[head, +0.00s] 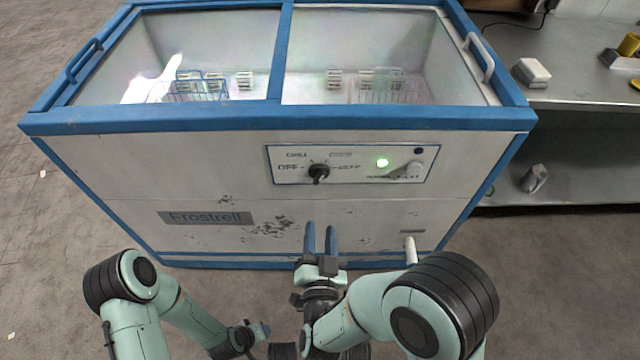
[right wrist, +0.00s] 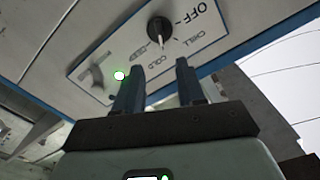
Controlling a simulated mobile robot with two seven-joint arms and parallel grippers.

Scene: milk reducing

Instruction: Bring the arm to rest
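My right gripper (head: 321,230) is in front of the lower front of the white and blue freezer (head: 120,180). Its two dark blue fingers point at the freezer, are apart and hold nothing. The right wrist view also shows these fingers apart (right wrist: 160,68), with the black knob (right wrist: 160,32) beyond them. In the head view the knob (head: 318,173) is on the control panel (head: 350,150), above the fingertips and clear of them. My left gripper (head: 262,330) is low in the head view, away from the freezer; its finger gap cannot be made out.
A green light (head: 382,162) glows on the panel. Wire baskets (head: 200,88) stand inside the freezer. A grey counter (head: 580,90) at the right holds a white box (head: 531,72); a metal can (head: 534,178) lies on its lower shelf.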

